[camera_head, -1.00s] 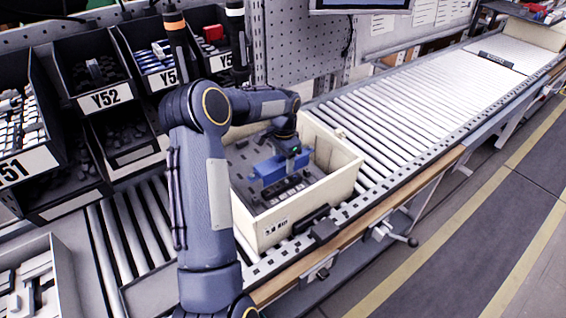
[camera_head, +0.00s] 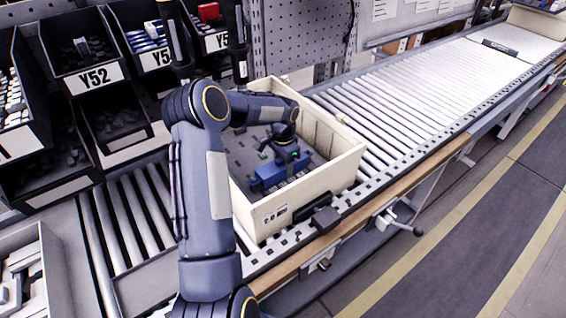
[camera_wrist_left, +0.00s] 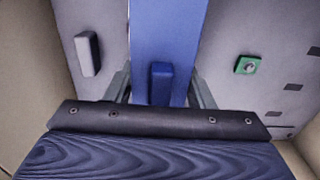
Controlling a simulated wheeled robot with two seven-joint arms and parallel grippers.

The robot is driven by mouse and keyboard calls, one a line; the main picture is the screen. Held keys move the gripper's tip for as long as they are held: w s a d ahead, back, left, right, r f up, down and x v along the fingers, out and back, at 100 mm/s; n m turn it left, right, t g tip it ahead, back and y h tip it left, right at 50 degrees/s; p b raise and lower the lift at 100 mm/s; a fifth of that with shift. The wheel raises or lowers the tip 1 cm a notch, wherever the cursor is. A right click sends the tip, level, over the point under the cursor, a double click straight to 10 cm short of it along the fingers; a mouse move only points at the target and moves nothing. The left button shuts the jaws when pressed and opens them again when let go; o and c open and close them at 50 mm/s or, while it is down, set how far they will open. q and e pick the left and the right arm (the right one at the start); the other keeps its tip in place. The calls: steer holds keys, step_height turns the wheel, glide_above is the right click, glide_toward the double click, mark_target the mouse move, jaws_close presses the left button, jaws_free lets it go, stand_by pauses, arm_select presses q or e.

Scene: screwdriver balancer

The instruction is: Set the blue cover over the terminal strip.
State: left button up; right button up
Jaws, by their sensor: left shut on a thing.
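The blue cover (camera_head: 270,175) is a long blue bar inside the cream crate, low near the crate's front wall. In the left wrist view the cover (camera_wrist_left: 166,30) runs away from me, with a small blue grip block on top. My left gripper (camera_head: 286,152) is above it, its fingers (camera_wrist_left: 160,88) shut on the cover at that block. The terminal strip is not clearly visible; the cover and gripper hide the area beneath. I cannot tell whether the cover is fully seated. My right gripper is not in view.
The cream crate (camera_head: 335,160) has high walls around a grey panel (camera_wrist_left: 225,30). A small green part (camera_wrist_left: 247,65) and a grey block (camera_wrist_left: 88,54) sit beside the cover. The roller conveyor (camera_head: 400,100) is clear beyond. Black bins stand at left.

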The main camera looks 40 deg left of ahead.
arm_select(q)
steer(key=shift+w+f+b, duration=0.1)
steer(key=shift+f+b, duration=0.35)
stand_by(1.0)
steer(key=o, duration=1.1)
steer(key=shift+o, duration=0.2)
step_height(320, 180, up, 7)
steer(key=shift+r+b, duration=0.2)
steer(key=shift+b, duration=0.1)
steer(key=shift+r, duration=0.2)
